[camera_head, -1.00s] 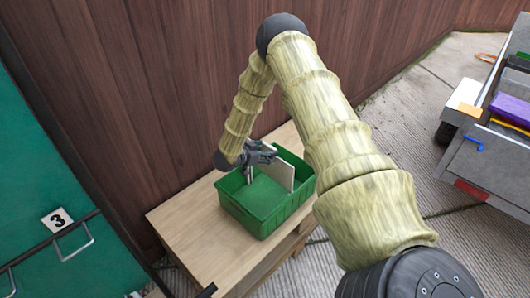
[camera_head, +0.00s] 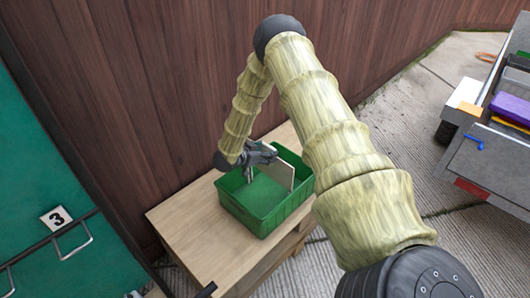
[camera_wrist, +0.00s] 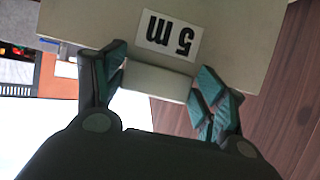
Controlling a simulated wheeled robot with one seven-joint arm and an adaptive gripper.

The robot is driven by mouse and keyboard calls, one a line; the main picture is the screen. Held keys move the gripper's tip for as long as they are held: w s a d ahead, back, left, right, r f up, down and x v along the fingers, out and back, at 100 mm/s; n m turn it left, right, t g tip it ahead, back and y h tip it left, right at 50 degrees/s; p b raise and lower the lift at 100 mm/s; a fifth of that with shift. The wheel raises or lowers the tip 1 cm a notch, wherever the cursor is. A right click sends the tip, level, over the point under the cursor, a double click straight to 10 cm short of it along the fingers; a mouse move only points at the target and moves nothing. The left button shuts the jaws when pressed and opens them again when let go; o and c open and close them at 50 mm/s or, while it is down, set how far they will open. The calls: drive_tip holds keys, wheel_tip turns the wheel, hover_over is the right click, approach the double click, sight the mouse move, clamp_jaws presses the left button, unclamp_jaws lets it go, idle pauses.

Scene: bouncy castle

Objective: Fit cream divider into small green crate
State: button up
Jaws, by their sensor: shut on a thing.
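The small green crate (camera_head: 247,218) stands open on a wooden bench. The cream divider (camera_head: 284,174) is a thin upright panel over the crate's right-hand part, partly hidden by my gripper. Its lower part appears inside the crate walls; I cannot tell whether it touches the floor or sits in a slot. My gripper (camera_head: 262,157) is above the crate's far side, shut on the divider. In the wrist view, the fingers (camera_wrist: 160,85) close on a cream tab of the divider (camera_wrist: 235,30), which bears a "5 m" label (camera_wrist: 170,33).
The wooden bench top (camera_head: 185,232) is bare left of the crate. A brown plank wall (camera_head: 150,90) rises close behind. A green panel marked 3 (camera_head: 57,218) is at left. A grey cart (camera_head: 490,160) with several items stands at right.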

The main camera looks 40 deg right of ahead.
sight(268, 175)
drive_tip(key=shift+f+b, duration=4.3)
drive_tip(key=shift+f, duration=3.1)
drive_tip(key=o, duration=1.2)
wheel_tip(268, 175, up, 10)
